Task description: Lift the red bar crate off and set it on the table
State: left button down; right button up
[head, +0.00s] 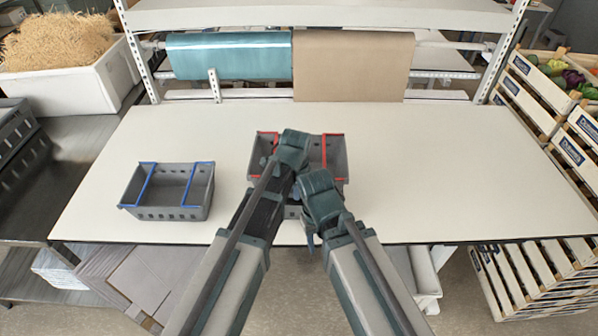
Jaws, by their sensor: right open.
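The grey crate with red bars (338,158) is near the middle of the table, partly hidden behind my arms. A patch of grey crate wall (292,212) shows lower down between my arms; I cannot tell if it belongs to a second crate under the red bar crate. My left gripper (290,152) is over the crate's left and middle part; its fingertips are hidden, so I cannot tell its opening or contact. My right gripper (319,204) is open at the crate's near side, lower in the picture; I cannot tell if it touches.
A grey crate with blue bars (168,190) stands on the left of the white table (450,170). The right of the table is clear. A rack with teal (230,55) and brown (352,65) rolls stands behind. Wooden crates (535,95) stack at the right.

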pick_arm(q)
jog(key=shift+r, duration=0.1)
dwell(0.5)
notch_tip(320, 180, up, 10)
jog(key=p, duration=1)
